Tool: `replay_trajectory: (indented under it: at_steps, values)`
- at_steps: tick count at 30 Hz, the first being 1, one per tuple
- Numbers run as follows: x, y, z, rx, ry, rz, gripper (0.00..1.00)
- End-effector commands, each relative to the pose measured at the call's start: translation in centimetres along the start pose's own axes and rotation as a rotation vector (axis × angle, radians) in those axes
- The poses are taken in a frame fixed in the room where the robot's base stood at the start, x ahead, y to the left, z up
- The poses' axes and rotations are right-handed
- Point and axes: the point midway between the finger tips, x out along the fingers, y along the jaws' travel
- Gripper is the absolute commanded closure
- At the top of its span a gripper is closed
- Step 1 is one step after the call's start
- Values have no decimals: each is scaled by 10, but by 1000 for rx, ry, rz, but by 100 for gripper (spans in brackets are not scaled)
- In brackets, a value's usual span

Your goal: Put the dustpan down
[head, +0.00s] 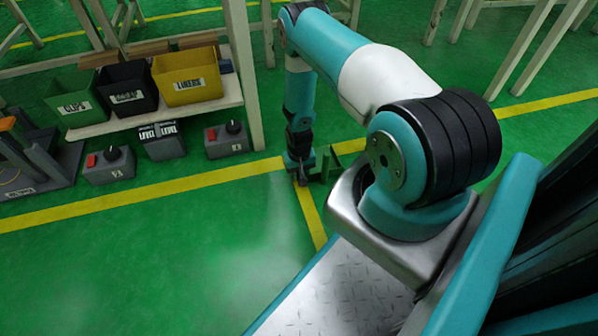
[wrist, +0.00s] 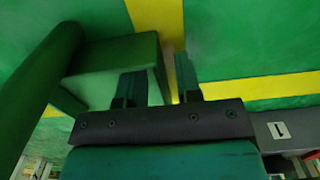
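The green dustpan (head: 336,166) is at floor level beside my gripper, near the yellow lines in the head view. In the wrist view the dustpan (wrist: 112,60) fills the upper left, with a thick dark green bar running down the left edge. My gripper (head: 301,177) points down close to the floor, just left of the dustpan.
Green, black and yellow bins (head: 188,78) stand on a low shelf at the back left. Grey boxes with knobs (head: 227,139) sit on the floor before it. A grey box marked 1 (wrist: 285,131) is at the wrist view's right. Green floor at front left is clear.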

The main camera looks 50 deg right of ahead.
Motion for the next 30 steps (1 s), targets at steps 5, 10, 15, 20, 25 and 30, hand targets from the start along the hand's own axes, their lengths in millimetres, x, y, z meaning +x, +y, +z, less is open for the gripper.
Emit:
replay_trajectory:
  at_steps: [5, 10, 15, 20, 25, 30]
  values:
    - [-6, 0, 0, 0, 1, 0, 68]
    - [-35, 0, -1, 0, 2, 0, 68]
    - [-75, 0, -1, 0, 2, 0, 68]
    - [-105, 0, 0, 0, 1, 0, 68]
    - [-121, 0, 0, -1, 0, 0, 68]
    - [-159, -23, -12, -46, 14, -26, 68]
